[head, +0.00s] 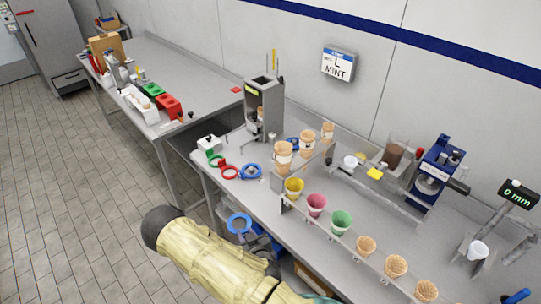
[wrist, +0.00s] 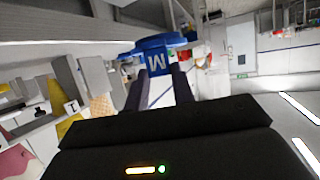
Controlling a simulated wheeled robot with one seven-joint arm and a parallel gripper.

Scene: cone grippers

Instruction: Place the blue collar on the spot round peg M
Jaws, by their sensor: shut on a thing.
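My gripper (head: 252,236) is shut on a blue collar (head: 239,223), a ring with an open middle, held in the air off the front edge of the bench. In the wrist view the collar (wrist: 156,58) sits between the fingertips, and its tab carries a white letter M. A second blue ring (head: 251,171) lies on the bench beside a red ring (head: 229,172) and a green ring (head: 215,160). I cannot make out a peg marked M in either view.
A white block with a black knob (head: 208,143) stands near the rings. A grey dispenser (head: 262,108) stands behind them. A rack with coloured cups (head: 317,204) and cones (head: 366,245) runs along the bench front. A sign reading L MINT (head: 338,65) hangs on the wall.

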